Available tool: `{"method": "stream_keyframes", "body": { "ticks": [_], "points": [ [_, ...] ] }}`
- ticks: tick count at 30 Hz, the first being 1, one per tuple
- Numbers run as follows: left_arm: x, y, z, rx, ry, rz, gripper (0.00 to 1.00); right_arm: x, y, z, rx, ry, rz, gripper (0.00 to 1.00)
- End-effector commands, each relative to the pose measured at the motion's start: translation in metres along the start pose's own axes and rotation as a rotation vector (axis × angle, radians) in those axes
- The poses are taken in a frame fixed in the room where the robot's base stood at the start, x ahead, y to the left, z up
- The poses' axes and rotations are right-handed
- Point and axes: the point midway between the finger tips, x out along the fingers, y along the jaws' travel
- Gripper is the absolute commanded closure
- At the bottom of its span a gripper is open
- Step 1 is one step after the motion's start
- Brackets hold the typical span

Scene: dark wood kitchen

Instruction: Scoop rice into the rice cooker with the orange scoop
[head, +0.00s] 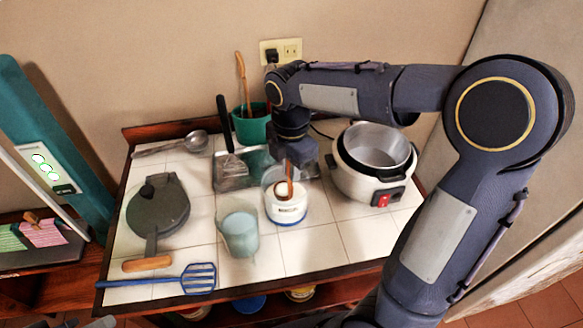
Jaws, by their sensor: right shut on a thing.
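The orange scoop (289,174) is upright, its lower end at the mouth of a white rice container (287,214) with a blue band. White rice shows at the scoop's lower end; I cannot tell how much is in the scoop. My right gripper (291,158) points down over the container and is shut on the scoop's handle; its fingertips are mostly hidden by its own body. The rice cooker (366,186), white with a red switch, stands open to the right, with a metal inner pot (377,143) showing. My left gripper is not in view.
A translucent cup (239,234) stands left of the container. A metal tray (232,180) and green utensil pot (251,130) are behind. A dark round pan (157,210), ladle (196,141) and blue spatula (198,278) lie left. The tiled front right is clear.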

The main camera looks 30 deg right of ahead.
Motion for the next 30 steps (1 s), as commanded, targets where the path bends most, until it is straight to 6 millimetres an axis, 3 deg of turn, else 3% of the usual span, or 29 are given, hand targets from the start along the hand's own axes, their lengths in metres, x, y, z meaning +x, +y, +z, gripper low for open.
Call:
{"method": "stream_keyframes", "body": {
  "ticks": [30],
  "points": [
    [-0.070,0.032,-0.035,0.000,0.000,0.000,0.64,-0.096,-0.004,0.000,0.000,0.000,0.001,1.00]
  ]
}}
